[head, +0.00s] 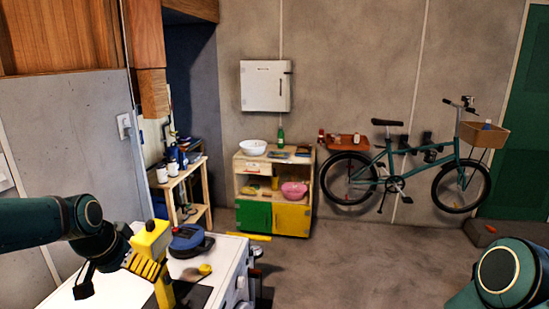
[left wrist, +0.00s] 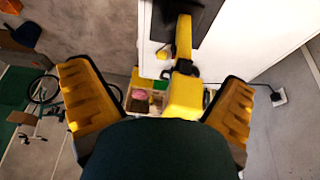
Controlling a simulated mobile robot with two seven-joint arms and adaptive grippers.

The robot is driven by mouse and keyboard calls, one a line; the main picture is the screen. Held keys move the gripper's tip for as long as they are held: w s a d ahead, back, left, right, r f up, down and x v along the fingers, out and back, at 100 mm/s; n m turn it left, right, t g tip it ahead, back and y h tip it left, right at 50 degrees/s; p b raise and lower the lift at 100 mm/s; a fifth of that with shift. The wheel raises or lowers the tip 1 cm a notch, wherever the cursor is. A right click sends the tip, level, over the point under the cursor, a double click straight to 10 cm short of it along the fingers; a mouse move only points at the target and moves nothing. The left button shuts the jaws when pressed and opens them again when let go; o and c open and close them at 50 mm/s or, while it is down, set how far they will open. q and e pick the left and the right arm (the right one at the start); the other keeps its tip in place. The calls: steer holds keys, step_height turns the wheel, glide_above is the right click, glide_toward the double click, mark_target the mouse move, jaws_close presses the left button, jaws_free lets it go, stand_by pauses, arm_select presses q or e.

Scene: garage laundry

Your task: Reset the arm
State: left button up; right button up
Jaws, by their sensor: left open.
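My left arm (head: 50,222) comes in from the left, over the white appliance top. Its yellow ridged gripper (head: 150,266) is at the lower left of the head view. In the left wrist view the gripper (left wrist: 155,82) has its two fingers wide apart. A yellow object with a black part (left wrist: 184,96) shows between the fingers in that view; I cannot tell whether it touches them. My right arm (head: 497,272) shows only as a rounded dark green link at the lower right of the head view. Its gripper is out of frame.
A blue round-topped item (head: 188,240) and a small yellow item (head: 205,269) lie on the white appliance (head: 228,272). A low cabinet (head: 273,165) with a white bowl (head: 252,147) stands by the wall. A green bicycle (head: 400,165) stands right. The middle floor is clear.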

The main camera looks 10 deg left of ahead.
arm_select(q)
steer(key=d+f+n+g+h+b, duration=0.1)
steer(key=d+f, duration=0.7)
steer(key=f, duration=0.4)
steer(key=d+f+h+b, duration=0.1)
steer(key=d+f, duration=0.6)
steer(key=f, duration=0.5)
steer(key=s+d+f+n+g+h+b, duration=0.1)
steer(key=s+d+f+n, duration=0.1)
steer(key=s+d+f, duration=0.8)
step_height(320, 180, down, 4)
steer(key=shift+s+d+r+b, duration=0.2)
steer(key=shift+s+b, duration=0.1)
steer(key=shift+s, duration=0.55)
